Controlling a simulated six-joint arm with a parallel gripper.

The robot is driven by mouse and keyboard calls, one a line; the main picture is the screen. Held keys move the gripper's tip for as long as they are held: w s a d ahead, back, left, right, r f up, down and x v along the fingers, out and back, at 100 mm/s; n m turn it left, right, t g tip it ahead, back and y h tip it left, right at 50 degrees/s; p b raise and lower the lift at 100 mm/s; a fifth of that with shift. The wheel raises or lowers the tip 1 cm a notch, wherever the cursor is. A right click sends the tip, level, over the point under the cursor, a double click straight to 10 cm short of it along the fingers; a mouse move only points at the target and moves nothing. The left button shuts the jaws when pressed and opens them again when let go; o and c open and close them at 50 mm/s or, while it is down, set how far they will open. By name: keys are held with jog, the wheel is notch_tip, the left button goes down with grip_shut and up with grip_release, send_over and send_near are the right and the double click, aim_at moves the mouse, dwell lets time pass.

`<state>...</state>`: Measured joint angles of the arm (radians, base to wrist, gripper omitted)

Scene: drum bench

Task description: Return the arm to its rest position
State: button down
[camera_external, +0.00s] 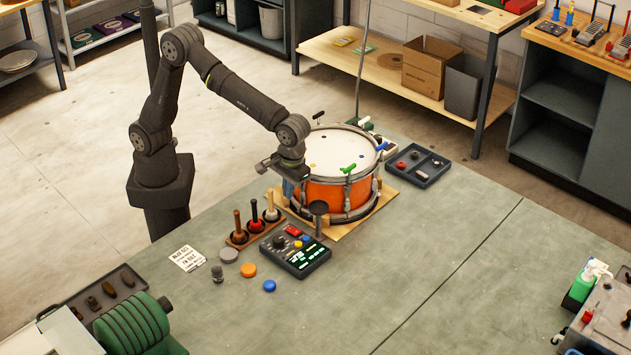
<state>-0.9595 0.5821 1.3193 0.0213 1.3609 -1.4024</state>
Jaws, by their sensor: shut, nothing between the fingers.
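My gripper (291,186) points down at the left side of the orange drum (331,194), close to its rim; I cannot tell whether it touches. It is shut, with nothing seen held in it. My arm bends up and over from its post at the left of the bench. The drum has a white head with several small coloured dots and stands on a wooden board (377,208).
In front of the drum are a rack of wooden-handled tools (254,222), a black control box (296,250) and coloured discs (248,270). A dark tray (418,165) lies to the right. A green-ribbed machine (133,325) stands front left. The bench's right middle (450,265) is clear.

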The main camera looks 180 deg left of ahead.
send_over(292, 229)
notch_tip(292, 229, down, 7)
jog(key=shift+r, duration=0.1)
notch_tip(292, 229, up, 7)
jog(key=shift+w+a+r, duration=0.15)
jog(key=shift+w+a, duration=0.05)
jog(key=shift+w, duration=0.1)
